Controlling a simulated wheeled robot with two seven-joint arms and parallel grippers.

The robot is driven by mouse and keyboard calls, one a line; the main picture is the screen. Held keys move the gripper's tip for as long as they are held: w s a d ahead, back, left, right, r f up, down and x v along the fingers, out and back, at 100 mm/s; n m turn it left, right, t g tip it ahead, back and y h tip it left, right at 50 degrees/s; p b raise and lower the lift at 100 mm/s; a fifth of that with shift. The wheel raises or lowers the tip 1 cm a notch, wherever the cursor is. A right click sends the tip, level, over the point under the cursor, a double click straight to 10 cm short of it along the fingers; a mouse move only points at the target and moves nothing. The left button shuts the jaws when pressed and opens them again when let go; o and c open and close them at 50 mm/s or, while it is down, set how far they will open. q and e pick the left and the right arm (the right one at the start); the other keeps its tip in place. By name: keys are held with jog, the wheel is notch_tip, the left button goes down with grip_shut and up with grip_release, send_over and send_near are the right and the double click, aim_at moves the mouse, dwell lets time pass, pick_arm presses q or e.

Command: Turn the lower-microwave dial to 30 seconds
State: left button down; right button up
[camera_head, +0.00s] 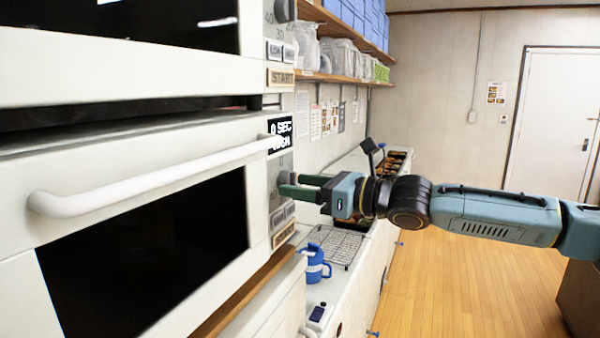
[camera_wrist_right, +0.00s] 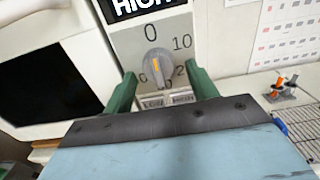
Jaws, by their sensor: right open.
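The lower microwave (camera_head: 120,165) has a control panel with a grey round dial, clearest in the right wrist view (camera_wrist_right: 157,68). The dial has an orange mark on its raised grip, with 0 printed above and 10 at upper right. The panel display (camera_head: 281,134) reads 0 SEC in the head view. My right gripper (camera_head: 290,184) is at the panel, its green fingers spread on either side of the dial. In the right wrist view the right gripper (camera_wrist_right: 161,70) is open and empty. Contact with the dial cannot be told. My left gripper is not in view.
The white door handle (camera_head: 150,180) juts out left of the panel. Buttons (camera_head: 283,214) sit below the dial. An upper microwave (camera_head: 130,60) is above. A wire rack (camera_head: 335,245) and blue jug (camera_head: 315,264) stand on the counter below. The floor at right is clear.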

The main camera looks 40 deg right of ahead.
jog(key=shift+w+a, duration=0.2)
jog(key=shift+w, duration=0.1)
jog(key=c, duration=1)
